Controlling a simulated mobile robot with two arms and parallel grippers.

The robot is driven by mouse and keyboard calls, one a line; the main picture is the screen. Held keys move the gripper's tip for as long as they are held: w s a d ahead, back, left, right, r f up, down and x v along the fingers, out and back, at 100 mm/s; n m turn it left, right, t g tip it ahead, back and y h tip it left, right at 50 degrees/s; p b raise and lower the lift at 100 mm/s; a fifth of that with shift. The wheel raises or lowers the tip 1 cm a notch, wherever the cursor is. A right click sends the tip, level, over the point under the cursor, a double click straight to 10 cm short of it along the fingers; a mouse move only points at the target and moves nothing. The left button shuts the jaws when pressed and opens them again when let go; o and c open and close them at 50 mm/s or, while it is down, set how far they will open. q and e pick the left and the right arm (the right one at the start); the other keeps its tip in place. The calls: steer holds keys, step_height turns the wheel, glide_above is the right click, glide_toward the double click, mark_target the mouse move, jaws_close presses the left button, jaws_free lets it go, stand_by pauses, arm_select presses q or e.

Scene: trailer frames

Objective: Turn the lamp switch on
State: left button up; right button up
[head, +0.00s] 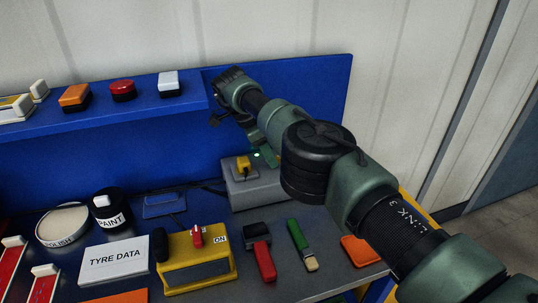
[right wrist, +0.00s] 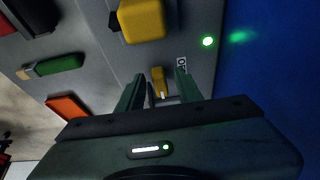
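A small yellow lever (right wrist: 158,78) stands on a grey box (right wrist: 100,20), beside a small label whose text I cannot fully read. My right gripper (right wrist: 158,90) is over it in the right wrist view, its two dark green fingers apart on either side of the lever. I cannot tell whether they touch it. In the head view the grey box (head: 252,191) is partly behind my right arm, which hides the lever; a yellow block (head: 244,165) on the box shows. A green light (right wrist: 207,41) glows on the box. My left gripper is not in view.
A yellow unit (head: 195,270) with a red knob (head: 197,236) and an "ON" label stands in front. A red-handled tool (head: 265,262) and a green-handled brush (head: 300,240) lie beside it. A blue shelf (head: 140,110) with buttons and a blue back panel (head: 320,90) bound the space.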

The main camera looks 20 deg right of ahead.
steer(key=shift+n+p, duration=0.3)
